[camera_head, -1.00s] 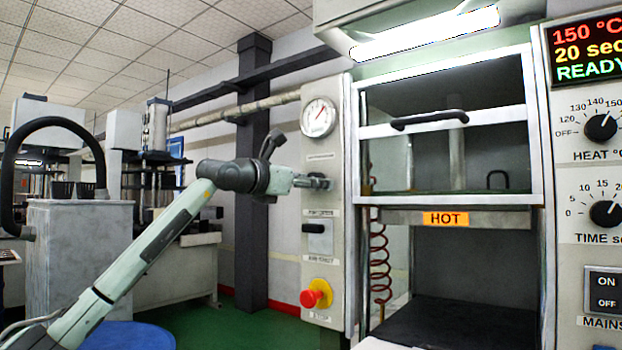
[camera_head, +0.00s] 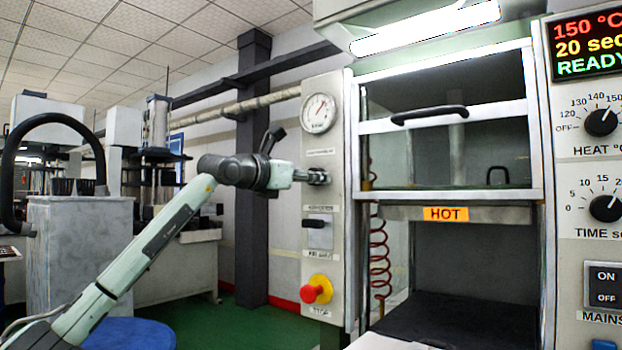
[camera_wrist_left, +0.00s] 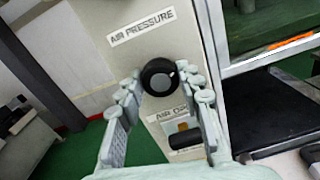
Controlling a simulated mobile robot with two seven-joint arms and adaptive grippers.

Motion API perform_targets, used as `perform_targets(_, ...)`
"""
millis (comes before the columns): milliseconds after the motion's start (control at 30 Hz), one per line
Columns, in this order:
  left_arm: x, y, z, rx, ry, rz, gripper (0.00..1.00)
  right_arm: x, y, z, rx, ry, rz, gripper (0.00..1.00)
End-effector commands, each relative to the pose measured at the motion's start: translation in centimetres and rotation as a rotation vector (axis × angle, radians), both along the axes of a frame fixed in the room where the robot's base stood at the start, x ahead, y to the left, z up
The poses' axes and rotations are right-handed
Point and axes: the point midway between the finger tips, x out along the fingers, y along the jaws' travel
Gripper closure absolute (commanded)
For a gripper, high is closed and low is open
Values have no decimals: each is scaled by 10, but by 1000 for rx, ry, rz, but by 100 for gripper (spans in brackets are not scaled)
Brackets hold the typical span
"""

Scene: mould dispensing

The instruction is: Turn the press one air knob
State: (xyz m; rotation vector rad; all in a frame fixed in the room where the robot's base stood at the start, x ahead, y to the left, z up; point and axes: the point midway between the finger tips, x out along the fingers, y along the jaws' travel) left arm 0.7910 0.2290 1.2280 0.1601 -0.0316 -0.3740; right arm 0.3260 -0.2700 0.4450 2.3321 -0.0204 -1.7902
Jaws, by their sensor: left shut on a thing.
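The air knob (camera_wrist_left: 160,77) is a round black knob with a small pale mark. It sits below the AIR PRESSURE label on the press's left panel (camera_head: 343,250). My left gripper (camera_head: 318,177) reaches the panel from the left, below the gauge. In the left wrist view, the fingers of my left gripper (camera_wrist_left: 165,92) stand on both sides of the knob and are shut on it. In the head view the fingers mostly hide the knob. My right gripper is not in view.
A pressure gauge (camera_head: 319,113) is above the knob. A black lever switch (camera_head: 315,222) and a red stop button (camera_head: 314,290) are below it. The press's glass guard (camera_head: 445,120) and a HOT label (camera_head: 445,213) are to the right. Free space lies left of the panel.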

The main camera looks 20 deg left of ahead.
Motion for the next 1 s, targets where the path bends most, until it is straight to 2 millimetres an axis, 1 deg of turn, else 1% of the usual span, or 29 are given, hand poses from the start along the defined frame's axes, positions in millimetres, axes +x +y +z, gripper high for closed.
perform_targets(33, 0, 0, -2, -20, 8, 0, 94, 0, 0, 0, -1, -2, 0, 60)
perform_targets(100, 0, 0, -2, -57, 21, 0, 94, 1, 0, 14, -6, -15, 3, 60)
perform_targets(533, 0, -1, -2, -385, 140, -1, 94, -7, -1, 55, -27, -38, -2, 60)
perform_targets(800, 0, 0, -2, -564, 205, 0, 94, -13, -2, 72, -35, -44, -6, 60)
perform_targets(1000, 0, 0, -2, -647, 237, 1, 94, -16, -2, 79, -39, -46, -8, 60)
